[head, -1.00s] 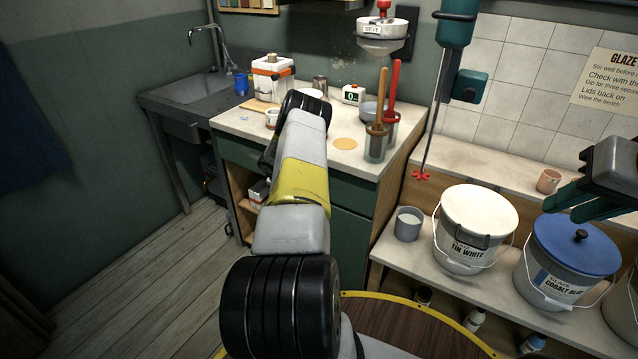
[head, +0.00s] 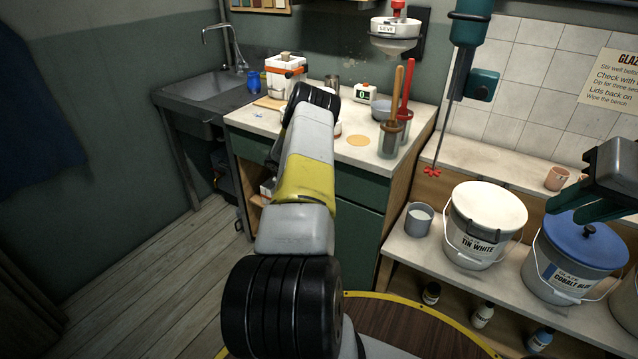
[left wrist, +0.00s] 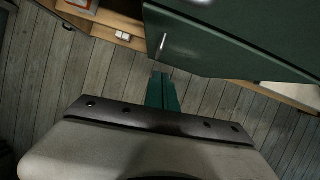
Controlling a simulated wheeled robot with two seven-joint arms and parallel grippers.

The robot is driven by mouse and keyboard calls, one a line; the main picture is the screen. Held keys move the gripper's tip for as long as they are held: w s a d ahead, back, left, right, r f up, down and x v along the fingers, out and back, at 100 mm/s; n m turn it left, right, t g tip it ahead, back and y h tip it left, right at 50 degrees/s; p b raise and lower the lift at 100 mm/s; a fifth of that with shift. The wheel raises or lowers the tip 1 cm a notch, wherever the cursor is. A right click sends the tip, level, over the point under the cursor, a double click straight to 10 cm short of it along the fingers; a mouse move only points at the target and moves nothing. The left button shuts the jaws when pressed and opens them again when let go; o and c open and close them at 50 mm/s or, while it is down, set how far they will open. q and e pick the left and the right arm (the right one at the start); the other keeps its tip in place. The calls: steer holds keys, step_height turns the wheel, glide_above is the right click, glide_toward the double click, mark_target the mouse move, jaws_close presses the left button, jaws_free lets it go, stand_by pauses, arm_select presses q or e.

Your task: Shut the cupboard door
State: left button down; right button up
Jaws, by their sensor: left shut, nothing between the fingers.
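The green cupboard door (left wrist: 235,40) fills the upper right of the left wrist view, with a pale bar handle near its left edge. It stands swung out from the cupboard, whose wooden shelf (left wrist: 115,32) shows to the left of it. My left gripper (left wrist: 162,78) is shut and empty, its fingertips just below the door's lower edge in that view; I cannot tell whether they touch. In the head view my left arm hides this gripper and part of the cupboard front (head: 358,207). My right gripper (head: 590,205) is open and empty over the blue-lidded bucket.
The counter (head: 300,128) above the cupboard holds a scale, jars and tools. A sink (head: 215,85) stands left. A white bucket (head: 485,225) and a blue-lidded bucket (head: 580,255) stand on the bench at right. The plank floor (head: 170,285) at left is clear.

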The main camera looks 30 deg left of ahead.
arm_select(q)
steer(key=v, duration=0.8)
steer(key=shift+r, duration=0.35)
steer(key=w+d+r+n+t+y, duration=0.1)
steer(key=w+r+n+t, duration=0.3)
steer(key=r, duration=0.6)
steer(key=w+d+r+n+y, duration=0.1)
steer(key=w+r+n, duration=0.1)
steer(key=r+n, duration=0.5)
steer(key=s+d+r+n+y, duration=0.1)
steer(key=s+d+r+n, duration=0.3)
steer(key=r, duration=0.5)
steer(key=s+d+r+n+y, duration=0.1)
steer(key=d+r+n, duration=0.35)
steer(key=r, duration=0.45)
steer(key=s+d+r+n+g+h, duration=0.1)
steer(key=s+d+r+n+h, duration=0.1)
steer(key=s+d+n, duration=0.5)
steer(key=s+d+r+n+g+h, duration=0.1)
steer(key=s+d+r+n+h, duration=0.2)
steer(key=s+d+n, duration=0.5)
steer(key=s+d+h, duration=0.1)
steer(key=s+d, duration=1.1)
steer(key=s, duration=0.4)
